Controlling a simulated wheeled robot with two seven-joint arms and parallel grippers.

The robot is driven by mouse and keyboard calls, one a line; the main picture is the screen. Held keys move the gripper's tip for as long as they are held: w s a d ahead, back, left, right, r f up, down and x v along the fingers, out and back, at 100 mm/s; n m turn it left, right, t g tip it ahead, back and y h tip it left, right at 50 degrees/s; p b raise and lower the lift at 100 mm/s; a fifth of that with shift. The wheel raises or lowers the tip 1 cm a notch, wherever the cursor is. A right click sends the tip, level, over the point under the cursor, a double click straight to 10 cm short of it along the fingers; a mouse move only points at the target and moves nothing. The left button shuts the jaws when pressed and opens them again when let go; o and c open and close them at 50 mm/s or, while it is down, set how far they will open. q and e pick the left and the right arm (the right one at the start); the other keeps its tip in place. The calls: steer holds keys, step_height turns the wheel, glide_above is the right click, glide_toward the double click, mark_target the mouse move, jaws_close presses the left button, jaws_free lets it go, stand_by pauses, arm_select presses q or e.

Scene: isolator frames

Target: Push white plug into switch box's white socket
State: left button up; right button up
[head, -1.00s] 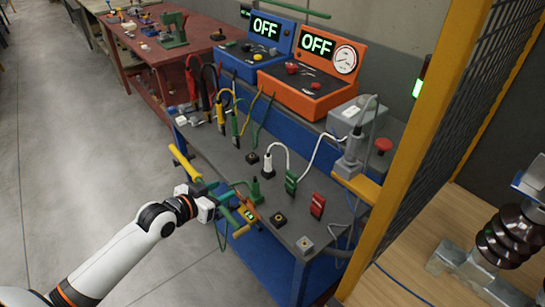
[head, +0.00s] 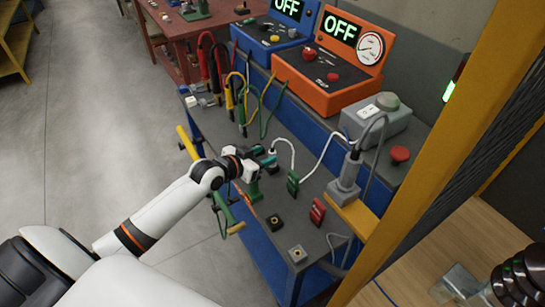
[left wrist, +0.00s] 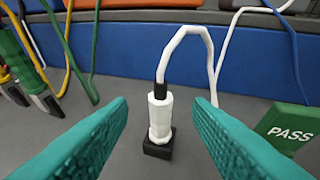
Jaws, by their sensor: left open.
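The white plug (left wrist: 160,115) stands upright in a small black square holder (left wrist: 158,146) on the grey bench, seen in the left wrist view. A white cable rises from its top and loops over to the right. My left gripper (head: 264,162) is open, its teal fingers one on each side of the plug, apart from it. In the head view the gripper mostly hides the plug. The grey switch box (head: 372,130) stands at the back right of the bench, with a white switch on top. I cannot make out its white socket.
A green PASS tag (left wrist: 287,130) stands close right of the plug. A red tag (head: 318,212) and an empty black holder (head: 274,221) are nearer the front. Coloured cables stand left. A yellow post (head: 440,140) rises at right. An orange OFF box (head: 320,90) stands behind.

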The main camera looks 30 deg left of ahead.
mark_target(271, 152)
arm_select(q)
steer(key=x, duration=0.6)
steer(key=shift+w+d+p, duration=0.1)
steer(key=shift+w+p, duration=0.2)
steer(key=shift+p, duration=0.05)
jaws_close()
